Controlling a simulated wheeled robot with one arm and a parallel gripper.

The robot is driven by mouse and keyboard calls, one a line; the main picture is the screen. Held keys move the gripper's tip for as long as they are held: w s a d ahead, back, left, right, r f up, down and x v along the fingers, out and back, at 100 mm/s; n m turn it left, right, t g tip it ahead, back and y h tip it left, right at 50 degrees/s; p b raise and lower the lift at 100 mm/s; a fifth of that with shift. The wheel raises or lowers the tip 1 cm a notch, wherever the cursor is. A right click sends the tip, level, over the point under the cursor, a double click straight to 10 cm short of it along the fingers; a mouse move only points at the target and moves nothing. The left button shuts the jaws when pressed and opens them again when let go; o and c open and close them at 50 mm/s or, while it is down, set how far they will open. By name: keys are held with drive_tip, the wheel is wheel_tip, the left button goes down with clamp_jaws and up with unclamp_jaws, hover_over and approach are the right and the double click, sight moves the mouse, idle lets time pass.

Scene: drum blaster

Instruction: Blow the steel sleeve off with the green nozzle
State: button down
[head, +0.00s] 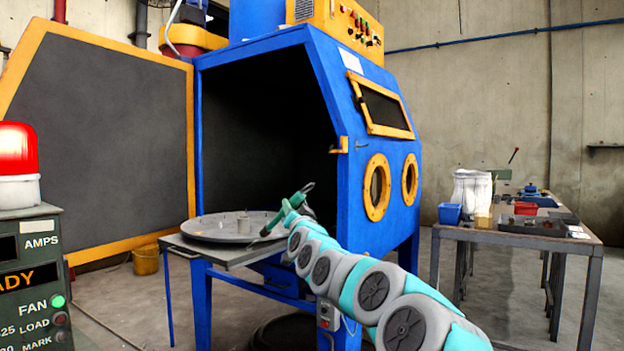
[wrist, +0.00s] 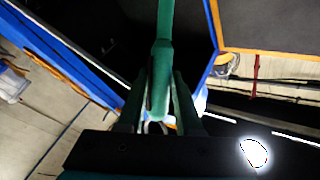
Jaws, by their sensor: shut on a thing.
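A small grey cylinder, which looks like the steel sleeve (head: 243,226), stands upright on a round grey turntable (head: 203,233) in front of the open blue cabinet. My gripper (head: 291,206) is at the right edge of the turntable, to the right of the sleeve. It is shut on the green nozzle (head: 274,224), whose thin end slants down and left towards the turntable. In the wrist view the nozzle (wrist: 164,55) runs up between the two fingers of my gripper (wrist: 158,92). I cannot make out the sleeve in the wrist view.
The blue cabinet (head: 320,150) stands behind, its yellow-edged door (head: 100,140) swung open to the left. A panel with a red lamp (head: 17,150) is at the near left. A workbench (head: 520,235) with bins stands at the right, with bare floor before it.

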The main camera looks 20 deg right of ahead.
sight(299, 192)
drive_tip(key=s+d+r+m+t+h, duration=0.1)
drive_tip(key=s+d+r+m, duration=0.1)
drive_tip(key=d+r, duration=0.5)
drive_tip(key=shift+w+a+f+p, duration=0.3)
drive_tip(key=shift+w+a, duration=0.3)
drive_tip(key=shift+a, duration=0.25)
drive_tip(key=shift+w+a+f+p, duration=0.3)
drive_tip(key=shift+w+a, duration=0.35)
drive_tip(key=shift+a, duration=0.2)
drive_tip(key=shift+w+a+f+p, duration=0.2)
drive_tip(key=shift+w+a+p, duration=0.1)
drive_tip(key=shift+w+a, duration=0.45)
drive_tip(key=shift+s+a, duration=0.1)
drive_tip(key=shift+s, duration=0.05)
drive_tip(key=shift+w, duration=0.9)
drive_tip(key=shift+r, duration=0.15)
drive_tip(key=shift+r+p, duration=1.15)
drive_tip(key=shift+r, duration=1.75)
